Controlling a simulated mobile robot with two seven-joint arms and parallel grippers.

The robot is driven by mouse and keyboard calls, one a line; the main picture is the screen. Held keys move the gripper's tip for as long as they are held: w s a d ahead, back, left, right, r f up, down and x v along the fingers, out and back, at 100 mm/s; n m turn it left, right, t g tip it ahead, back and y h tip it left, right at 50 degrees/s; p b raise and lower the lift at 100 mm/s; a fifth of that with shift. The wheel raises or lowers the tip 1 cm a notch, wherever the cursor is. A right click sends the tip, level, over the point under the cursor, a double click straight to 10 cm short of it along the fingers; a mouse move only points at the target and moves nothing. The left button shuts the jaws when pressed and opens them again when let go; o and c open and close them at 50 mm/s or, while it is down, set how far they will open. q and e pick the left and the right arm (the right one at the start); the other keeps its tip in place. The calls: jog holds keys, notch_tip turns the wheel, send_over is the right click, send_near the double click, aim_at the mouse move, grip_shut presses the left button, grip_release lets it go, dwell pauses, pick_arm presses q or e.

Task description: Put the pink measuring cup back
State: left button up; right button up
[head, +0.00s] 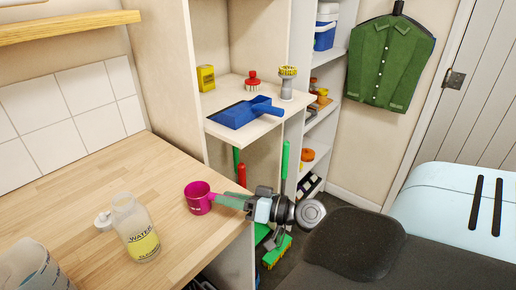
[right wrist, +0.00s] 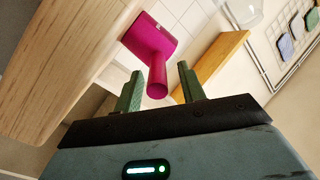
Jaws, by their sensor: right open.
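The pink measuring cup (head: 198,198) is on the wooden worktop (head: 95,190), near its right edge, with its handle pointing right toward my right gripper (head: 232,200). The right wrist view shows the cup (right wrist: 148,36) with its handle (right wrist: 157,76) between the two green fingers of my right gripper (right wrist: 160,82). The fingers are open, with a visible gap on each side of the handle. My left gripper is not in view.
A clear container (head: 30,268) is at the lower left. A shelf (head: 250,128) behind holds a blue dustpan (head: 245,112) and brushes.

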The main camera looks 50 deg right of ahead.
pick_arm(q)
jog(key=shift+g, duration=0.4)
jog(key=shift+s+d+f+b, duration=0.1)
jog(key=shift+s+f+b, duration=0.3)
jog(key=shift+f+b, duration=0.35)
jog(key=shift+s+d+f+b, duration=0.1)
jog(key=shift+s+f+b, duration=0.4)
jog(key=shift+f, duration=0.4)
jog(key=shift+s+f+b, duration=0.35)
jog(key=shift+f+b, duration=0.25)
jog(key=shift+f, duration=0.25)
pick_arm(e)
jog(key=v, duration=1)
